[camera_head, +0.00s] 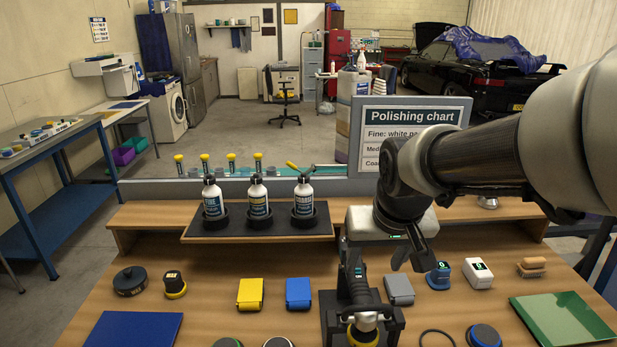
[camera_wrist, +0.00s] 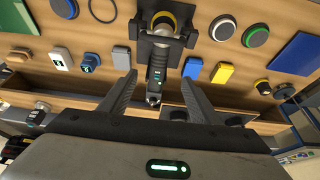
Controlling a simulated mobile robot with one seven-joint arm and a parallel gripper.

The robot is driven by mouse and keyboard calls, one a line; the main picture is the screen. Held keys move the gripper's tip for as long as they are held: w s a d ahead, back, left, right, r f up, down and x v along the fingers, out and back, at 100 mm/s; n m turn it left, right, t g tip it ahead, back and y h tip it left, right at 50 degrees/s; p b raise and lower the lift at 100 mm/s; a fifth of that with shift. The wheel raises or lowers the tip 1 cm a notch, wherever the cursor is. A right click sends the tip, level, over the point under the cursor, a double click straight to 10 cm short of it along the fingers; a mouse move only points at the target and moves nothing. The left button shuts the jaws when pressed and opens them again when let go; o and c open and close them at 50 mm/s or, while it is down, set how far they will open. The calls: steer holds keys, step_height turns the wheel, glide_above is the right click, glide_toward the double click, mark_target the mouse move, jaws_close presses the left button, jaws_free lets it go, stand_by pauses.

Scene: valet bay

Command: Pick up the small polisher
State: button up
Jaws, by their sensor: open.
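The small polisher (camera_head: 357,285) is black with a slim body and a yellow ring at its near end. It rests in a black stand on the wooden bench, lower middle of the head view. In the wrist view the polisher (camera_wrist: 157,65) runs up the middle, its yellow-ringed end at the top. My gripper (camera_wrist: 158,84) is open, one finger on each side of the polisher's body in that view. In the head view my gripper (camera_head: 384,262) is over the polisher's far end. I cannot tell whether either finger touches it.
The black stand (camera_head: 395,322) holds the polisher. A yellow box (camera_head: 250,293), a blue box (camera_head: 298,293) and a grey box (camera_head: 399,289) lie nearby. Three bottles (camera_head: 259,200) stand on a dark mat behind. The polishing chart (camera_head: 414,115) rises behind my arm.

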mark_target(362, 289)
steer(key=b+x, duration=0.1)
steer(key=x, duration=1.1)
steer(key=shift+s, duration=0.1)
steer(key=shift+b+x, duration=0.75)
steer(key=shift+x, duration=2.05)
steer(key=shift+w+d+r, duration=0.1)
steer(key=shift+w, duration=0.1)
jaws_close()
step_height(362, 289, up, 10)
steer(key=shift+r+p, duration=0.1)
steer(key=shift+p, duration=0.85)
steer(key=c, duration=0.6)
jaws_free()
jaws_close()
